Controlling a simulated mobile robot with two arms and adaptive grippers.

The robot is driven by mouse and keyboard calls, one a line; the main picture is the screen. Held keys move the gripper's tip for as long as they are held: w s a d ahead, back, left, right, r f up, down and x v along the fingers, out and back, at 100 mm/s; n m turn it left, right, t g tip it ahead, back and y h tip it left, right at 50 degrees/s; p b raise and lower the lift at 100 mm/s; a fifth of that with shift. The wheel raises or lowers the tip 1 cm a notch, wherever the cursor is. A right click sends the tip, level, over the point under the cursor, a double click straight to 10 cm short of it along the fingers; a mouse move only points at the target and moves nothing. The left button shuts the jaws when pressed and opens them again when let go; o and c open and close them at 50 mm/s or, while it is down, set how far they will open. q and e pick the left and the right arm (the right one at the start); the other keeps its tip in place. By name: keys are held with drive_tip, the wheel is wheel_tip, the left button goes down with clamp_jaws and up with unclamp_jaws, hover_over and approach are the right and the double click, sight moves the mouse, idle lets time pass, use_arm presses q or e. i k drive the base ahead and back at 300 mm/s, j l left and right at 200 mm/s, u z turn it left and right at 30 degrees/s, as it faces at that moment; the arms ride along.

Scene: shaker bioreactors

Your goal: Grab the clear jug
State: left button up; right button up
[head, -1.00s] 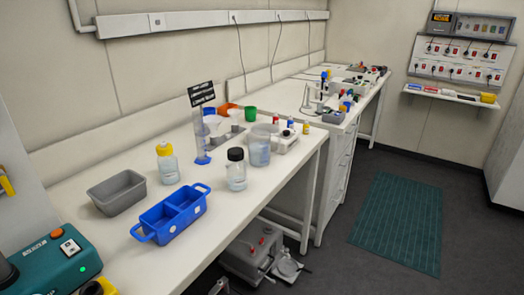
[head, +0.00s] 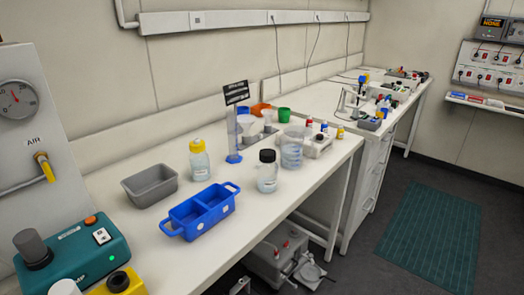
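The clear jug (head: 291,152) stands upright on the white bench, a see-through, wide-mouthed vessel with a bluish tint. It is right of the black-capped clear bottle (head: 267,178), which stands nearer to me. Its right side is close to a small white device (head: 318,146). No handle can be made out on the jug at this size. Neither of my grippers shows in the head view.
A blue two-part tray (head: 200,213), a grey bin (head: 150,185) and a yellow-capped bottle (head: 199,163) stand left of the jug. A measuring cylinder (head: 233,140) and a green cup (head: 284,114) are behind. The bench's front right is clear.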

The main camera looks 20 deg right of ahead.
sight(290, 143)
drive_tip(key=i+l+u, duration=0.1)
drive_tip(key=l+u, duration=0.3)
drive_tip(key=l, duration=0.3)
drive_tip(key=l+u, duration=0.4)
drive_tip(key=l, duration=0.35)
